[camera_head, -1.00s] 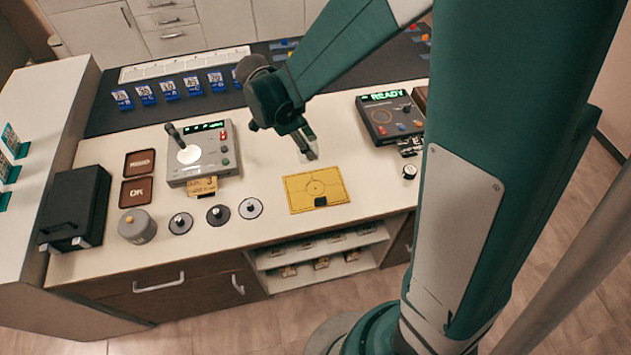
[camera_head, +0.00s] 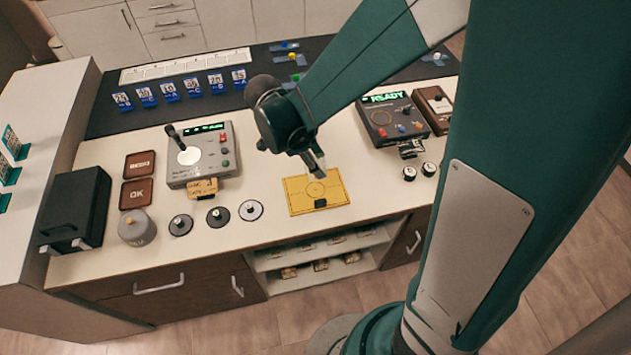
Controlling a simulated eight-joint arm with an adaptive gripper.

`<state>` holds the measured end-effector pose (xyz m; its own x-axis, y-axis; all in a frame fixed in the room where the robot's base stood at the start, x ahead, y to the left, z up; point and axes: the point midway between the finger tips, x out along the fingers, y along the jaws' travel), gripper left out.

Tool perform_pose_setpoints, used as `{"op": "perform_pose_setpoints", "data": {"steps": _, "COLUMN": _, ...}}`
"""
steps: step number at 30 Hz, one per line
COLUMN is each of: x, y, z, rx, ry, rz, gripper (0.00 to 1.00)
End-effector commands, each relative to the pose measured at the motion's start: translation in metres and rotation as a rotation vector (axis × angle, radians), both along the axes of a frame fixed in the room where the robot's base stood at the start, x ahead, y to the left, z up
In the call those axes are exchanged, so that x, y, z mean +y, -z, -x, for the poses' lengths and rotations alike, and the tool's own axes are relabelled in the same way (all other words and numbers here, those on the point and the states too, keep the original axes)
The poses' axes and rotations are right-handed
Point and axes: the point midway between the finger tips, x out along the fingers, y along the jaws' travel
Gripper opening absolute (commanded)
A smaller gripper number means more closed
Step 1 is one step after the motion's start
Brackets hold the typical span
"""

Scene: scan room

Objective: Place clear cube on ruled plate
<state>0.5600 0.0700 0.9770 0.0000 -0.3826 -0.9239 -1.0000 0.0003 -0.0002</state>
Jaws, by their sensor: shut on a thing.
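The ruled plate is a yellow rectangle (camera_head: 303,207) with dark lines and a circle, lying flat near the front edge of the white counter. A small black piece (camera_head: 320,203) sits at its front edge. My gripper (camera_head: 318,167) points down over the back part of the plate, near the circle. It is shut on a small pale, see-through thing, seemingly the clear cube (camera_head: 319,157). The fingers hide much of it, and I cannot tell whether it touches the plate.
Left of the plate are round weights (camera_head: 250,210) and a grey console with a lever (camera_head: 203,157). A dark console reading READY (camera_head: 392,118) stands to the back right, with two small round knobs (camera_head: 409,173) in front. Bare counter lies between these and the plate.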

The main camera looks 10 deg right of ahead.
Motion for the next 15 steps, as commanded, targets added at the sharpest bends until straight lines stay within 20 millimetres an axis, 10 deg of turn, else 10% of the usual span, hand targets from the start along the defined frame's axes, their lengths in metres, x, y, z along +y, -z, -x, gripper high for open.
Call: {"op": "perform_pose_setpoints", "data": {"steps": 15, "x": 0.0, "y": 0.048, "z": -0.001, "rx": 0.0, "ry": 0.0, "rz": 0.0, "gripper": 0.2}}
